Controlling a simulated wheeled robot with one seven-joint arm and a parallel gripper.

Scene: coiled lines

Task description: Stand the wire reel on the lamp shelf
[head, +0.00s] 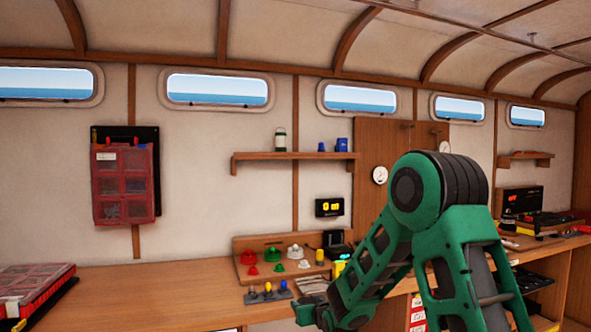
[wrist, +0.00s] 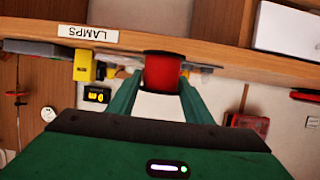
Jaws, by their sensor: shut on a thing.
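The wire reel (wrist: 164,72) is a red cylinder with a dark rim, seen in the wrist view. My gripper (wrist: 161,82) is shut on it, one green finger on each side. The wrist view is upside down. In it, a wooden edge with a white LAMPS label (wrist: 88,33) runs behind the reel. The reel overlaps this edge in the picture; I cannot tell whether they touch. In the head view my arm bends down to the bottom edge, and I cannot make out the reel there.
The bench (head: 170,290) carries a board of red, green and white lamps (head: 272,254), with small yellow and blue pieces in front. A red case (head: 35,288) lies at the left. A white box (wrist: 288,28) sits under the wood. The bench's left-centre is clear.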

